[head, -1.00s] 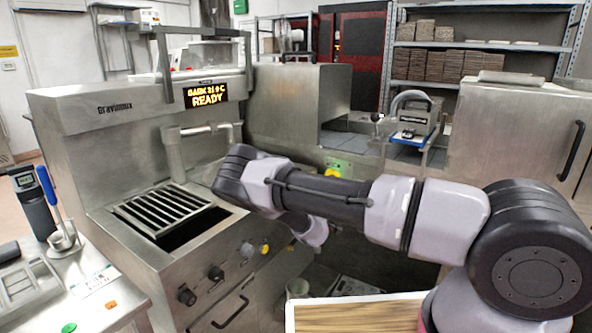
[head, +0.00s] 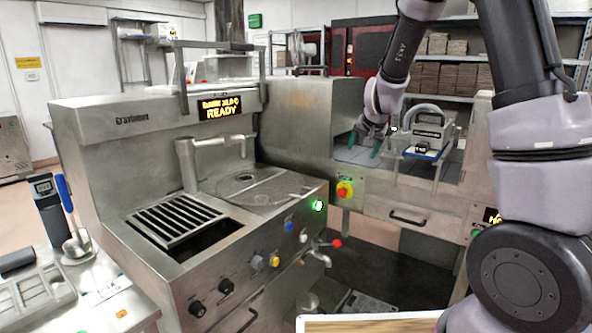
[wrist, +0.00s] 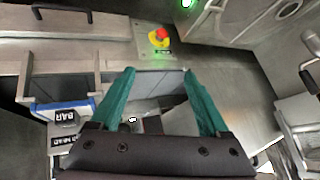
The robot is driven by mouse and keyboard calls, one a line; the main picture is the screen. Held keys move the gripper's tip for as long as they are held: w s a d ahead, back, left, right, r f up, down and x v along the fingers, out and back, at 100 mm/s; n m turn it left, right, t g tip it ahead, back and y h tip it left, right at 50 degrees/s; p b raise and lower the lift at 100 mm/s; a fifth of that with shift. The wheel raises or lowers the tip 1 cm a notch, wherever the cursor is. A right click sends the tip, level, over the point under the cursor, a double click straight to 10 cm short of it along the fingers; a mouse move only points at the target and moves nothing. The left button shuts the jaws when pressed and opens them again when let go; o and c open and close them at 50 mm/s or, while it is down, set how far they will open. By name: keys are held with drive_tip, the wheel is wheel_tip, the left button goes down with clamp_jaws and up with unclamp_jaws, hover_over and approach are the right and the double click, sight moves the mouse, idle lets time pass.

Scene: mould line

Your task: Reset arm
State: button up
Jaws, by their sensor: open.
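My arm stands raised at the right in the head view, bent over at the top so that its end hangs down. My gripper (head: 368,146) has green fingers pointing down, in front of the open bay right of the READY display. In the wrist view the two green fingers (wrist: 160,98) are spread apart. Nothing sits between them; a grey tiled surface (wrist: 158,82) shows beyond. Whether the fingertips touch that surface cannot be told.
A device with a curved handle (head: 428,130) stands just right of my gripper. A red-and-yellow stop button (head: 344,189) is on the front below. The steel machine with a slotted grate (head: 180,217) is at left. A wooden board (head: 375,324) lies at the bottom edge.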

drive_tip(key=s+d+r+y, duration=0.1)
drive_tip(key=s+r+y, duration=0.1)
drive_tip(key=s+r, duration=0.75)
drive_tip(key=s+d+r, duration=0.1)
drive_tip(key=s+r, duration=0.2)
drive_tip(key=s, duration=0.9)
drive_tip(key=s+d+r+g, duration=0.1)
drive_tip(key=s+r, duration=0.3)
drive_tip(key=s, duration=0.7)
drive_tip(key=shift+s+d+n, duration=0.3)
drive_tip(key=shift+s+d, duration=0.1)
drive_tip(key=shift+d, duration=0.15)
